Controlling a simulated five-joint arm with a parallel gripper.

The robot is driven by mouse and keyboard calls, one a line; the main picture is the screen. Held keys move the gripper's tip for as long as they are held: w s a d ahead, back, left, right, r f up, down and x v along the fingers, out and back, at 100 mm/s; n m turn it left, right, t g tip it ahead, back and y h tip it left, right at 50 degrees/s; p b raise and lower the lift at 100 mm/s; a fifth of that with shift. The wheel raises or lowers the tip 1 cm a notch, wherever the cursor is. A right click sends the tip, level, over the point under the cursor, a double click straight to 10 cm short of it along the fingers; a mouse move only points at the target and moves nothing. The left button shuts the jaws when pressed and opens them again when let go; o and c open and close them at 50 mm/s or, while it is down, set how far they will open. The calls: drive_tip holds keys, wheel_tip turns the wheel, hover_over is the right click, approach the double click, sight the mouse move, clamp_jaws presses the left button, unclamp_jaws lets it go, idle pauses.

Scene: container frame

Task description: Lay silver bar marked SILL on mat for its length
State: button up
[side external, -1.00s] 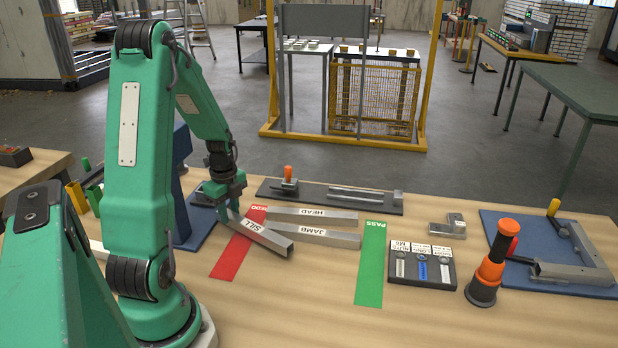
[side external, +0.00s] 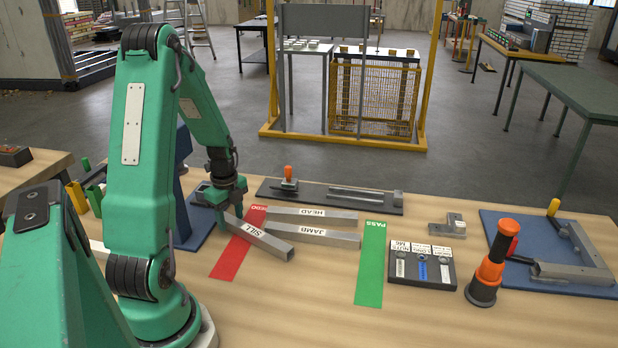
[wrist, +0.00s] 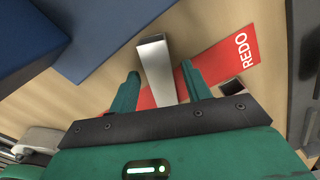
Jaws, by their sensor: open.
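The silver SILL bar (side external: 268,243) is a square tube that lies slantwise across the red REDO mat (side external: 228,262). Its right end reaches past the mat's right edge. My gripper (side external: 232,215) is low at the bar's left end with its fingers apart. In the wrist view the bar (wrist: 155,68) stands between the two open fingers (wrist: 160,86), with a gap visible on each side. The red mat (wrist: 215,68) shows beside and under it. The SILL label is not readable in the wrist view.
HEAD (side external: 300,217) and JAMB (side external: 315,236) bars lie just right of the SILL bar. A green PASS mat (side external: 370,265) is further right, then a fastener tray (side external: 422,265) and an orange-black tool (side external: 488,265).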

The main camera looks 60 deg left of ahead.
drive_tip(key=shift+r, duration=0.1)
wheel_tip(320, 180, up, 12)
idle(0.8)
drive_tip(key=shift+r, duration=0.1)
idle(0.4)
wheel_tip(320, 180, up, 4)
drive_tip(key=f+n, duration=0.1)
drive_tip(key=n, duration=0.1)
hover_over(248, 227)
drive_tip(key=w+d+r+n+t+y, duration=0.15)
drive_tip(key=d+r+n, duration=0.25)
drive_tip(key=d, duration=0.4)
drive_tip(key=s+d+r+n+t, duration=0.2)
drive_tip(key=d+n, duration=0.1)
drive_tip(key=d, duration=0.4)
drive_tip(key=s+d+r+n+t+h, duration=0.1)
drive_tip(key=s+d+r+n+t, duration=0.1)
drive_tip(key=d, duration=0.5)
drive_tip(key=shift+s+d+n, duration=0.2)
drive_tip(key=shift+s+n, duration=0.5)
drive_tip(key=shift+n, duration=0.6)
drive_tip(key=shift+h, duration=0.25)
